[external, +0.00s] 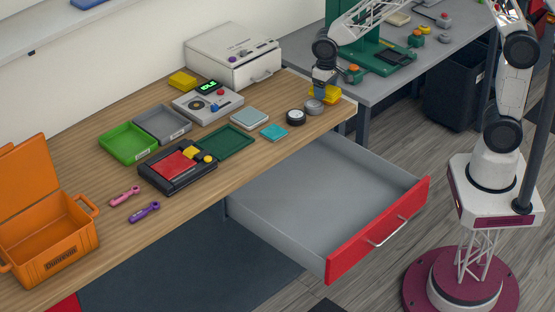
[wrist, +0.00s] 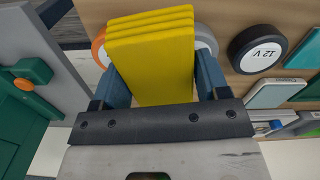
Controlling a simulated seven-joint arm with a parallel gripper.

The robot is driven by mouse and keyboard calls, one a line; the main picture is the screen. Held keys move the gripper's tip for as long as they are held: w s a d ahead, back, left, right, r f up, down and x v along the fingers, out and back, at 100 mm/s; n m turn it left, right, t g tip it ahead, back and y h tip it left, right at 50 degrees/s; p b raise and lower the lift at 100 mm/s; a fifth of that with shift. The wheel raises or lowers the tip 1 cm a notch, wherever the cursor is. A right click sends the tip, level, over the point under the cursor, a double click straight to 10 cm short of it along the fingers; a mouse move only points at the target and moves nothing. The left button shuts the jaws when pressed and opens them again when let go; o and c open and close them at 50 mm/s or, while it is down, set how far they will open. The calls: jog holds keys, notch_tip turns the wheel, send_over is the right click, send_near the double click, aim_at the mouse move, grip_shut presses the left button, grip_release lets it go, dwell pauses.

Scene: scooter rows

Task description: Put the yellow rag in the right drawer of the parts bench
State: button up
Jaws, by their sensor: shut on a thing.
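The yellow rag (wrist: 150,55) is a folded, layered block between the two blue fingers of my gripper (wrist: 153,82) in the wrist view. In the external view my gripper (external: 324,82) is shut on the rag (external: 328,94) at the right end of the wooden bench (external: 95,165). I cannot tell whether the rag touches the bench top. The right drawer (external: 300,205) is pulled far out, grey inside and empty where it shows, with a red front (external: 375,235) and a metal handle. It lies below and in front of my gripper.
Near the rag are a grey round piece (external: 313,107), a black "12 V" disc (external: 295,117) and a teal pad (external: 273,132). A yellow block (external: 183,81) sits farther back. Trays, devices and an orange toolbox (external: 45,235) fill the left. A grey table (external: 400,75) adjoins the right.

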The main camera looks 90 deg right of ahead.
notch_tip(320, 180, up, 5)
jog(key=shift+f, duration=0.1)
jog(key=w+a+n, duration=0.3)
jog(key=a+n, duration=0.4)
jog(key=a, duration=1.1)
jog(key=n, duration=0.9)
send_over(335, 229)
notch_tip(335, 229, down, 13)
jog(key=shift+s+a+f, duration=0.1)
jog(key=shift+f, duration=0.55)
jog(key=shift+f, duration=0.1)
jog(key=shift+f, duration=3)
jog(key=shift+f, duration=1.9)
